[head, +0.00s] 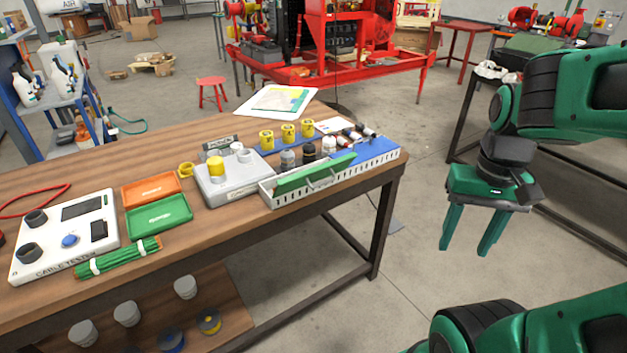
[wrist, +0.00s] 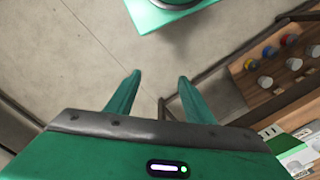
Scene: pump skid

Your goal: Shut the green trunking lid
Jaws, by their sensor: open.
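The green trunking lid (head: 316,173) is a long, narrow strip. It stands tilted up, open, over the light grey slotted trunking (head: 350,174) at the table's front right edge. A pale bracket or handle shows at the lid's middle. My gripper (head: 464,250) is open and empty, pointing down over the floor to the right of the table, well apart from the lid. Its two green fingers (wrist: 159,76) also show spread in the wrist view, with bare floor between them.
The wooden table (head: 250,228) holds a grey box (head: 228,185), a green tray (head: 158,215), an orange tray (head: 150,190), a cable tester (head: 65,235) and several connectors behind the trunking. A red stool (head: 212,88) stands behind. The floor between table and gripper is clear.

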